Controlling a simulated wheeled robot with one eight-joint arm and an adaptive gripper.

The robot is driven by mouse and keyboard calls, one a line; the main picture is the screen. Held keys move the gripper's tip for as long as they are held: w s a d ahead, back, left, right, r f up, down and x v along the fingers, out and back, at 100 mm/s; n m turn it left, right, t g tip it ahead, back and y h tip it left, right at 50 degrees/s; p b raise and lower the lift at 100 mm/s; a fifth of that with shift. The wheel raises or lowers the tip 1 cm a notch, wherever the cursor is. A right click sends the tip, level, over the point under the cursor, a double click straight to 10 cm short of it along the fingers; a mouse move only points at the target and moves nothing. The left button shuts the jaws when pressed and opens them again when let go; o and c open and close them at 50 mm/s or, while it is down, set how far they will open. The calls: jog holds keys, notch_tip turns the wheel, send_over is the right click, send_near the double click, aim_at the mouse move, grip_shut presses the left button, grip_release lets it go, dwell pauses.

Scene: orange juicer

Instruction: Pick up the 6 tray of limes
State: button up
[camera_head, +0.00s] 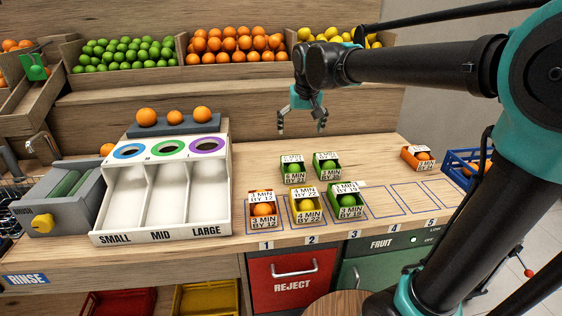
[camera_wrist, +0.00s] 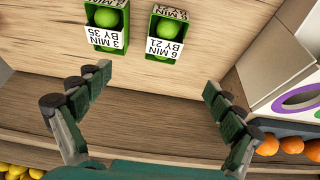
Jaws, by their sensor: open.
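The green lime tray marked "6 MIN BY 21" (camera_wrist: 166,34) shows at the top centre of the wrist view. It is the left one of the two back green trays in the head view (camera_head: 293,168). Beside it stands another green lime tray marked "3 MIN BY 35" (camera_wrist: 106,24), to its right in the head view (camera_head: 326,164). My gripper (camera_head: 301,128) is open and empty, above the counter behind these trays. In the wrist view its fingers (camera_wrist: 156,86) are spread wide, apart from both trays.
In front stand an orange tray (camera_head: 263,207), a yellow tray (camera_head: 305,204) and a green tray (camera_head: 347,200) on marked slots. Another orange tray (camera_head: 418,158) is at the right. The white sorter (camera_head: 160,190) stands left. Slots 4 and 5 are empty.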

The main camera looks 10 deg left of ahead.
send_over(293, 159)
jog(key=s, duration=0.2)
jog(key=f, duration=1)
jog(key=shift+w+d+f, duration=0.1)
jog(key=shift+w+d, duration=0.1)
jog(key=shift+w, duration=0.05)
jog(key=shift+x, duration=2.85)
jog(key=shift+s+f, duration=0.1)
jog(key=shift+f, duration=0.2)
jog(key=c, duration=1.4)
